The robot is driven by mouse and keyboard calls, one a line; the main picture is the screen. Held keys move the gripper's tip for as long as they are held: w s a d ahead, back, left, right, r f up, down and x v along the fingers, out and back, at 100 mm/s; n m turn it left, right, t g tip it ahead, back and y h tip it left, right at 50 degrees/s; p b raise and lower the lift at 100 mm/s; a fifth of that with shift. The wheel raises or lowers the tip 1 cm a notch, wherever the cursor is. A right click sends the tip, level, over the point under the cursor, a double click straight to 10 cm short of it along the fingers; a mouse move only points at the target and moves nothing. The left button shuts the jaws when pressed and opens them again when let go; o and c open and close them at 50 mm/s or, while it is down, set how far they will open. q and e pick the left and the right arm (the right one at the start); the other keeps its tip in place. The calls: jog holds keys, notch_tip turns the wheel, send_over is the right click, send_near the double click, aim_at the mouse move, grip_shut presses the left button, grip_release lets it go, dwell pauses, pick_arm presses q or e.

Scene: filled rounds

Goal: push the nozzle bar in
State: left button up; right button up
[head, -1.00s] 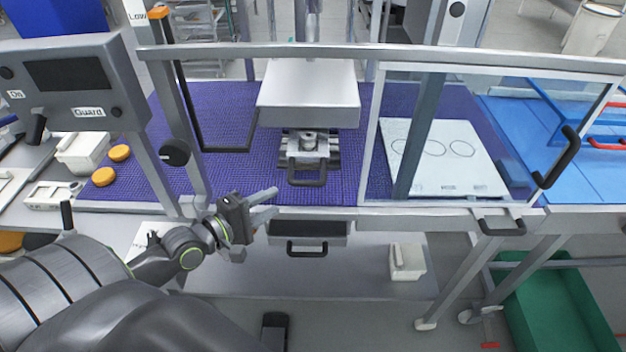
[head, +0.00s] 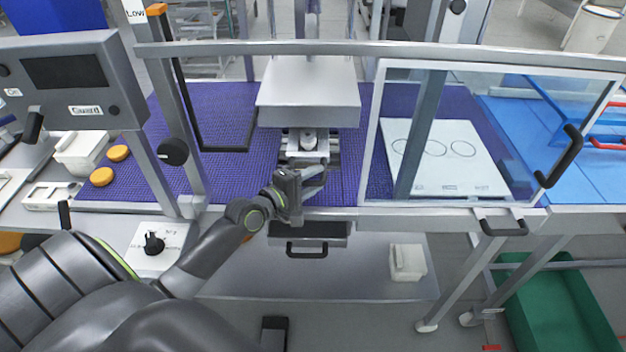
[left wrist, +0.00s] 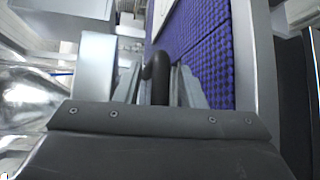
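The nozzle bar (head: 307,143) is a light metal block with a round fitting. It sits below the white hopper (head: 308,100), on the purple belt's near part. Its black handle (left wrist: 158,78) shows in the left wrist view, upright between my two fingers. In the head view my left gripper (head: 318,181) covers most of that handle. The left gripper is open, with its fingers on either side of the handle; I cannot tell whether they touch it. My right gripper is not in view.
A drawer with a black handle (head: 307,249) is just below the belt edge. A clear guard door (head: 500,140) stands to the right. The guard control box (head: 70,85) and a post stand to the left. Orange rounds (head: 118,153) lie at the belt's left.

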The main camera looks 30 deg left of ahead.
aim_at(311, 160)
pick_arm(q)
jog(key=shift+s, duration=0.1)
grip_shut()
jog(key=w+a+b, duration=0.1)
jog(key=w, duration=0.1)
jog(key=w+a+b, duration=0.1)
jog(key=w, duration=0.1)
jog(key=w+a+b, duration=0.1)
jog(key=w+a, duration=0.1)
jog(key=shift+w+f, duration=0.15)
jog(key=shift+f, duration=0.2)
jog(key=shift+w+a+r, duration=0.1)
jog(key=shift+w, duration=0.05)
jog(key=shift+r, duration=0.15)
jog(key=shift+c, duration=0.2)
grip_release()
jog(key=shift+o, duration=0.2)
jog(key=shift+w, duration=0.2)
jog(key=shift+s, duration=0.1)
